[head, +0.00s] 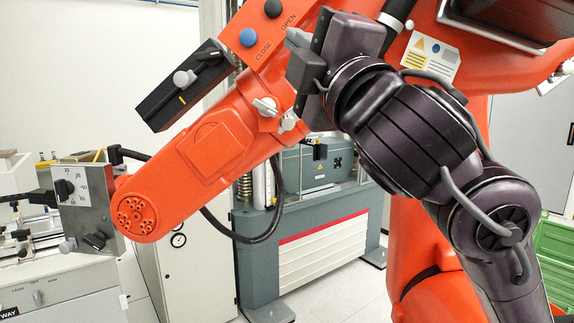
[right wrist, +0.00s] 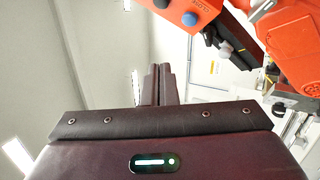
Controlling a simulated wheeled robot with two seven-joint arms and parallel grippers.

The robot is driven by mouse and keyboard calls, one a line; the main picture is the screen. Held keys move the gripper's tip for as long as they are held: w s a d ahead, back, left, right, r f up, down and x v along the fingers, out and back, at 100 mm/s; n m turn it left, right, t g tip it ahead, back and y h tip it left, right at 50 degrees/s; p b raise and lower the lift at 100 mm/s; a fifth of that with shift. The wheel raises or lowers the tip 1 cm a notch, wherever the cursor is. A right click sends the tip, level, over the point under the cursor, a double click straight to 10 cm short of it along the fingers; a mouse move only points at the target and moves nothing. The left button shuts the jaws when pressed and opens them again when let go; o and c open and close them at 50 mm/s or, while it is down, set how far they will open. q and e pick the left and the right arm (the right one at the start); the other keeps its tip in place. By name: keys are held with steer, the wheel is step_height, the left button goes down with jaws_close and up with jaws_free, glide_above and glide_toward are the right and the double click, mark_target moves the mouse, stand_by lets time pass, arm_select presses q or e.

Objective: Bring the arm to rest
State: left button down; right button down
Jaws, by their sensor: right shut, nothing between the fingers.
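My right arm, dark and jointed, comes up from the lower right in the head view. Its gripper (head: 302,70) is raised in front of the orange robot arm (head: 215,145), just below the blue CLOSE button (head: 248,37) and the black OPEN button (head: 273,8). I cannot tell whether it touches the orange arm. In the right wrist view the gripper's fingers (right wrist: 160,80) are together with nothing between them. The blue button (right wrist: 190,18) and orange arm (right wrist: 290,45) show at the upper right there. My left gripper is not in view.
A metal plate with dials (head: 88,205) sits at the orange arm's left end, near a white bench machine (head: 60,285). A grey testing machine (head: 310,215) stands behind. Green drawers (head: 556,250) are at the right edge. Some pale floor shows at the lower middle.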

steer(key=w+d+f+m+g+h, duration=0.1)
steer(key=w+d+f+m+h, duration=0.15)
steer(key=f, duration=0.55)
steer(key=w+d+f+m+g+h, duration=0.1)
steer(key=w+f+m+h, duration=0.15)
steer(key=f, duration=0.45)
steer(key=w+d+f+m+g+h, duration=0.1)
steer(key=w+d+f+m, duration=0.2)
steer(key=f, duration=0.5)
step_height(320, 180, down, 17)
steer(key=s+d+m+g+h, duration=0.2)
steer(key=d+m+g, duration=0.15)
steer(key=m, duration=0.25)
steer(key=s+d+f+m+g+h, duration=0.1)
steer(key=s+d+f+m+g, duration=0.2)
steer(key=s+f, duration=0.55)
steer(key=s+d+f+m+g+h, duration=0.15)
steer(key=s+f+g, duration=0.25)
steer(key=s+f, duration=0.45)
steer(key=s+d+f+m+g, duration=0.35)
steer(key=s+f, duration=0.25)
steer(key=f, duration=0.4)
step_height(320, 180, down, 29)
steer(key=s+n+g, duration=0.1)
steer(key=g, duration=0.1)
steer(key=s+d+f+g+b, duration=0.1)
steer(key=s+d+f, duration=0.2)
steer(key=s+f, duration=1.7)
steer(key=shift+s+d, duration=0.15)
steer(key=shift+s, duration=0.05)
